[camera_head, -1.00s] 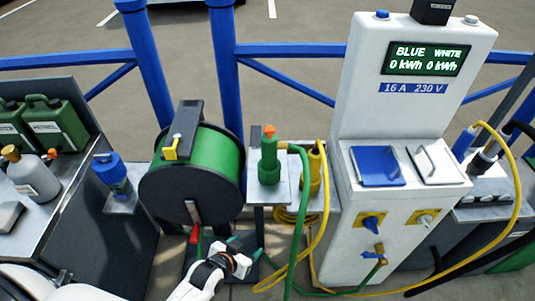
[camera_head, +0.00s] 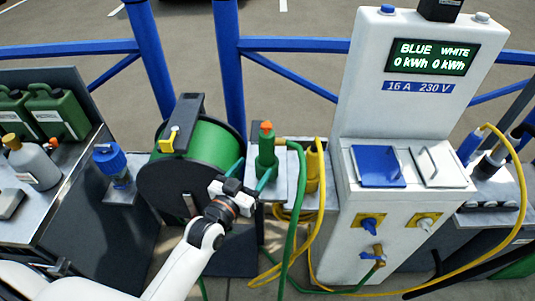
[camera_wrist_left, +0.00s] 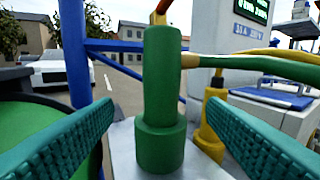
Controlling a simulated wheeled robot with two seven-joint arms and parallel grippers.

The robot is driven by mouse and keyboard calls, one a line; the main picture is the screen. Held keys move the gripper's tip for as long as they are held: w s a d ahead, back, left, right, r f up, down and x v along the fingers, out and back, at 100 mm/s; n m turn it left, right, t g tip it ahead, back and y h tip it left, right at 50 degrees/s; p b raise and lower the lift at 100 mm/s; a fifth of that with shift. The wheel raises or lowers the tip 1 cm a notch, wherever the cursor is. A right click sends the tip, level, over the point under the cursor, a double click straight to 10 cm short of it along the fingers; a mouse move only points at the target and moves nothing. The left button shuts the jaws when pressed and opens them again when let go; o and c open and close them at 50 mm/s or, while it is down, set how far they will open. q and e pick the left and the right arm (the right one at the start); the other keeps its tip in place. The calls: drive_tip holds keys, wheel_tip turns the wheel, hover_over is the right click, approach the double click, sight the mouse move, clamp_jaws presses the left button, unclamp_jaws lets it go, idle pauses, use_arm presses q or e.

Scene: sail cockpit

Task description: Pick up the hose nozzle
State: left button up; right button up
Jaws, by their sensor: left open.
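The hose nozzle (camera_head: 267,152) is a green cylinder with a wider base and an orange tip. It stands upright on a small grey shelf (camera_head: 279,191), with a green hose joined to its upper right side. My left gripper (camera_head: 252,172) is open at the nozzle's near left side in the head view. In the left wrist view the green nozzle (camera_wrist_left: 161,100) stands between the two teal fingers, one on each side, with gaps showing. My right gripper is not in view.
A green hose reel (camera_head: 195,165) stands close on the left. A yellow nozzle (camera_head: 314,170) with a yellow hose stands just right of the green one. A white power pedestal (camera_head: 400,110) is further right. Blue railings run behind.

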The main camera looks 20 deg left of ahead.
sight(270, 148)
use_arm(q)
drive_tip(key=w, duration=0.3)
drive_tip(key=w+d, duration=0.1)
drive_tip(key=w, duration=0.2)
drive_tip(key=w+d+p, duration=0.1)
drive_tip(key=w, duration=0.2)
drive_tip(key=shift+w+f, duration=0.3)
drive_tip(key=shift+w, duration=0.1)
drive_tip(key=shift+r, duration=0.15)
drive_tip(key=c, duration=1.4)
